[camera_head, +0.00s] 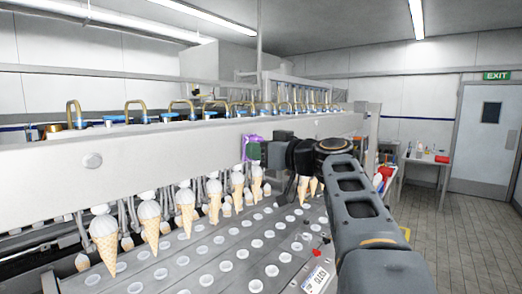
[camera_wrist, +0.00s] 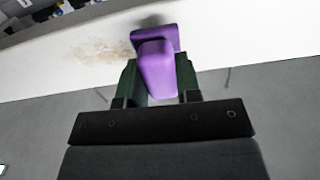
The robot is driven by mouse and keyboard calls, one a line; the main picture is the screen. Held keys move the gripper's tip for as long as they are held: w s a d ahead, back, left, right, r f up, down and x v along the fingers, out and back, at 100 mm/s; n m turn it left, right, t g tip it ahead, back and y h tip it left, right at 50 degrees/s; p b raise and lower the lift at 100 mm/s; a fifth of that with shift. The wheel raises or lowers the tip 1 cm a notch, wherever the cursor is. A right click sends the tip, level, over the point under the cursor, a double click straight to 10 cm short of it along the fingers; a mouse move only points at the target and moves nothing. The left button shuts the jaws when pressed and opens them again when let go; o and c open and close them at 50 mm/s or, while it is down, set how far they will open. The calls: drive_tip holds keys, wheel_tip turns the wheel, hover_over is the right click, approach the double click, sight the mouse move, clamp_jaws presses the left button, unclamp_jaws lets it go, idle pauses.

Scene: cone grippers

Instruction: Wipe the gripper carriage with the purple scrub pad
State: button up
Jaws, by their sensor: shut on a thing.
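The purple scrub pad (camera_wrist: 157,70) is held between the two green fingers of my gripper (camera_wrist: 157,80) in the wrist view. Its wide end lies against or very close to the white gripper carriage (camera_wrist: 240,40); I cannot tell if it touches. A brownish smear (camera_wrist: 105,48) marks the carriage just left of the pad. In the head view the pad (camera_head: 249,147) shows at the front face of the long white carriage (camera_head: 150,150), with my gripper (camera_head: 255,151) reaching it from the right. The smear is not clear in the head view.
Ice cream cones (camera_head: 150,225) hang in a row below the carriage. A conveyor plate (camera_head: 200,262) with rows of holes lies under them. Gold and blue fittings (camera_head: 135,108) line the carriage top. A side table (camera_head: 415,165) with bottles stands at right, before a door (camera_head: 485,140).

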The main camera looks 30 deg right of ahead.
drive_tip(key=shift+x, duration=0.85)
drive_tip(key=shift+d, duration=0.1)
drive_tip(key=w+d, duration=0.5)
drive_tip(key=d, duration=0.7)
drive_tip(key=shift+w+p, duration=0.3)
drive_tip(key=shift+w, duration=0.05)
idle(0.8)
drive_tip(key=shift+d+f, duration=0.1)
drive_tip(key=shift+b, duration=0.35)
